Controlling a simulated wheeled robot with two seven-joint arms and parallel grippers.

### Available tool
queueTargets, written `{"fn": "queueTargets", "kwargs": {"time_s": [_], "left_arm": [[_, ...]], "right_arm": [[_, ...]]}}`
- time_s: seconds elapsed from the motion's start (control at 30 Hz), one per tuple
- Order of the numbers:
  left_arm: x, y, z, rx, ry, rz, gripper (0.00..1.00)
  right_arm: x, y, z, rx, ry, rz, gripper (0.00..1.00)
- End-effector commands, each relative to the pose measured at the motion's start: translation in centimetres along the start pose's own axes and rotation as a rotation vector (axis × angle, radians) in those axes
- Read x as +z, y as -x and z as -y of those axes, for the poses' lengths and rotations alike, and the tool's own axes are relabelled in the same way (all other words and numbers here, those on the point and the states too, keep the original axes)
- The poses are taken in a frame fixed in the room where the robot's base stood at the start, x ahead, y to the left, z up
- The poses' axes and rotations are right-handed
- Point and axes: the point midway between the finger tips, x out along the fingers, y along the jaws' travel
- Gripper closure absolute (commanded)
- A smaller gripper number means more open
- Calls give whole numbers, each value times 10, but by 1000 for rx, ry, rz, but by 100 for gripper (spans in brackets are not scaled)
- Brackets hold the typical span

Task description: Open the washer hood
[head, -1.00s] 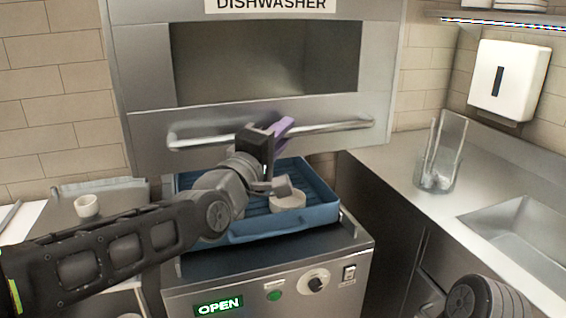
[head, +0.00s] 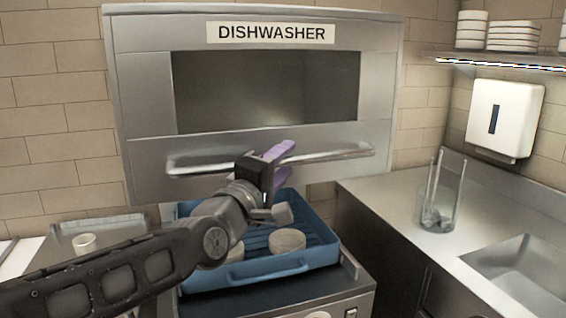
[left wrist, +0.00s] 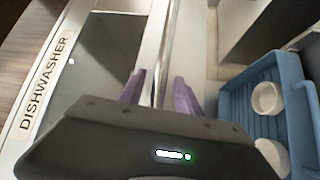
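The washer hood (head: 150,100) is a steel box labelled DISHWASHER with a dark window. It stands raised, with a gap between its lower edge and the blue rack. Its bar handle (head: 335,155) runs across the lower front. My left gripper (head: 278,152) has purple fingers and is at the middle of this handle. In the left wrist view, the handle bar (left wrist: 165,45) passes between the two spread fingers of my left gripper (left wrist: 160,88), with space beside it. My right gripper is not in view.
A blue rack (head: 270,270) with pale bowls (head: 287,240) sits on the machine base under the hood. A steel counter (head: 385,195) at right holds a clear container (head: 438,210) and a sink (head: 525,265). A cup (head: 84,243) stands at left. A shelf with plates (head: 515,35) is upper right.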

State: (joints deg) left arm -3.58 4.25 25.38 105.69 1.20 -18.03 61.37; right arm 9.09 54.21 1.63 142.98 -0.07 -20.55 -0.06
Motion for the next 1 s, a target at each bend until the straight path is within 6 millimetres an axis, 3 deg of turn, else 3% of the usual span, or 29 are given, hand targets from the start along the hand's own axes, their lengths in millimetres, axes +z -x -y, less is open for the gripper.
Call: {"fn": "queueTargets", "kwargs": {"time_s": [0.27, 0.7, 1.0], "left_arm": [[0, 6, 1, 0, -2, 0, 60], [1, 68, 2, 1, -4, 1, 60], [0, 78, 0, 0, 0, 0, 60]], "right_arm": [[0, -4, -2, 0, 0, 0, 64], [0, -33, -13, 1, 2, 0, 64], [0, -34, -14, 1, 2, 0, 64]]}}
